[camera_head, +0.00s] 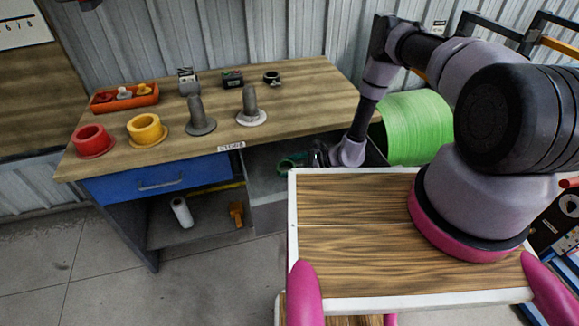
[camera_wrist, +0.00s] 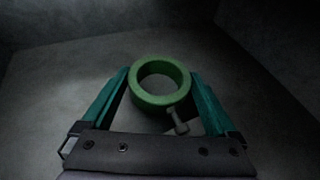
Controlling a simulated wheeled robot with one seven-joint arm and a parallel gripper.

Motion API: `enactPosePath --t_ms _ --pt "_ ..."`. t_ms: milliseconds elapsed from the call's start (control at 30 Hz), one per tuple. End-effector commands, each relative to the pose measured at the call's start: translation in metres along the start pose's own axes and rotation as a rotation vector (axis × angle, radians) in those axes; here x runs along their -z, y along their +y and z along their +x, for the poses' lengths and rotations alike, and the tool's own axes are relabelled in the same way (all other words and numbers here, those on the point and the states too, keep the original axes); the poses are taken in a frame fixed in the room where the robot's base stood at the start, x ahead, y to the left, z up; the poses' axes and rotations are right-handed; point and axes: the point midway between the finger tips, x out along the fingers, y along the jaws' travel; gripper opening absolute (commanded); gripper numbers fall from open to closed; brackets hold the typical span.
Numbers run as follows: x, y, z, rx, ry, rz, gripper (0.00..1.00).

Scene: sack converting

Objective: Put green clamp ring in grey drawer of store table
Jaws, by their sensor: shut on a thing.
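The green clamp ring (camera_wrist: 161,80) sits between the two teal fingers of my gripper (camera_wrist: 160,92), which is shut on it. The wrist view shows grey walls and a grey floor around and below them. In the head view the grey drawer (camera_head: 268,213) of the store table (camera_head: 215,145) is pulled out. My gripper (camera_head: 291,163) is at the drawer, with green showing at its end; my arm and a wood-topped surface hide part of it. I cannot tell whether the ring touches the drawer floor.
A small grey bolt-like piece (camera_wrist: 178,122) lies just below the ring in the wrist view. The blue drawer (camera_head: 160,181) is shut. Red (camera_head: 93,141) and yellow (camera_head: 146,130) rings, an orange tray (camera_head: 125,97) and grey posts stand on the table. A green drum (camera_head: 415,127) stands to the right.

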Motion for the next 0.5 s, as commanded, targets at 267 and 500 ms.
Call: enactPosePath --t_ms 267,500 --pt "0.0003 -0.0009 0.0002 0.001 -0.002 0.0 0.0" --pt "0.0017 -0.0008 0.0003 0.001 -0.001 -0.001 1.0"
